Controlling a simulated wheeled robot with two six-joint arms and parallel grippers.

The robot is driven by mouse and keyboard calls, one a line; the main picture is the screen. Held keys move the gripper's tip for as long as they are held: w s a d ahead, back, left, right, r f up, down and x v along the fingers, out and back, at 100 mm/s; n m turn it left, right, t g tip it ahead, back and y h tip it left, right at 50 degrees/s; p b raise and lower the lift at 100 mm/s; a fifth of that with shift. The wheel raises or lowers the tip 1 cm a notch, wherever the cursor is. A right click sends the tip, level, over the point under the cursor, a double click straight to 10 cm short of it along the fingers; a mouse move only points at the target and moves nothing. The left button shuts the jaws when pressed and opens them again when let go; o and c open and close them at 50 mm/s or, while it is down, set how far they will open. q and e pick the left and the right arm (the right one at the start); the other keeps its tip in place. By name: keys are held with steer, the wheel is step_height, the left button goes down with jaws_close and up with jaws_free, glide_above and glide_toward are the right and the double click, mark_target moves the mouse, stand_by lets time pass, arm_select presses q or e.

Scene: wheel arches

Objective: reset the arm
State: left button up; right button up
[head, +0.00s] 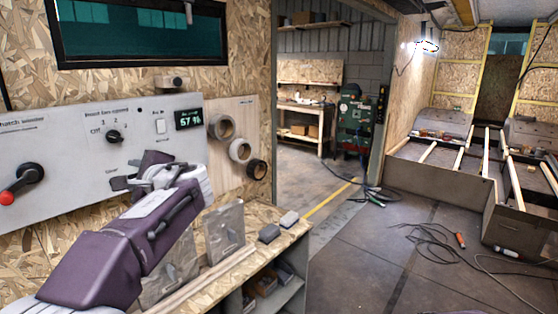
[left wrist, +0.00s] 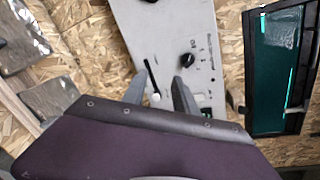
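My left arm (head: 130,245) reaches in from the lower left in the head view, in front of the grey control panel (head: 60,150). My left gripper (left wrist: 158,88) shows in the left wrist view with its two grey fingers apart and nothing held between them. The panel (left wrist: 165,30) lies beyond the fingertips. A black bar with a white end (left wrist: 154,96) shows in the gap between them; I cannot tell whether the fingers touch the panel. In the head view the wrist hides most of the fingers and the panel's lower right. My right gripper is in neither view.
The panel carries a red-tipped lever (head: 20,182), a black rotary knob (head: 114,136) and a green display (head: 188,119). Tape rolls (head: 240,150) hang beside it. A wooden bench (head: 270,255) stands below.

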arm_select(q)
steer(key=s+d+f+n+g+h+p, duration=0.3)
steer(key=s+f, duration=0.4)
steer(key=f, duration=0.6)
steer(key=s+d+f+n+g+h+p, duration=0.1)
steer(key=s+d+f+g+h, duration=0.35)
steer(key=f, duration=0.75)
steer(key=s+d+f+n+h, duration=0.5)
steer(key=s+d+f+n, duration=0.3)
steer(key=s, duration=0.5)
step_height(320, 180, down, 3)
steer(key=shift+s+d+n+g+p, duration=0.15)
steer(key=shift+d+n+g+p, duration=0.25)
steer(key=shift+n, duration=0.7)
steer(key=shift+h, duration=0.25)
